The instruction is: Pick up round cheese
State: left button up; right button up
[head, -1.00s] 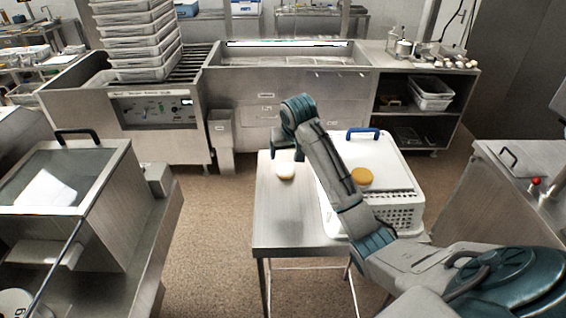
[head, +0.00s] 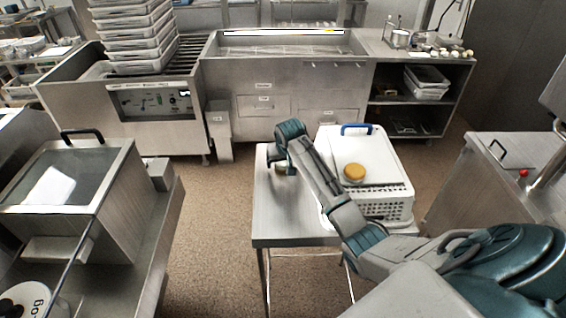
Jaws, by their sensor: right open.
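A small pale round piece (head: 281,169), probably round cheese, is on the steel table near its left side, partly hidden by my right gripper. A yellow-orange round piece (head: 354,171), also cheese-like, lies on the white lid of the perforated basket (head: 398,213). My right gripper (head: 281,167) is open, low over the table at the pale piece. I cannot tell whether its fingers are around the piece or just above it. My left gripper is not in view.
The steel table (head: 275,224) is bare in front of the gripper. The basket, with a blue handle (head: 356,129), fills its right side. A glass-topped steel unit (head: 68,175) stands left across open floor. A steel counter (head: 505,165) stands at the right.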

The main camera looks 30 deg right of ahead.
jog(key=c, duration=1.2)
jog(key=shift+o, duration=0.2)
jog(key=shift+r, duration=0.1)
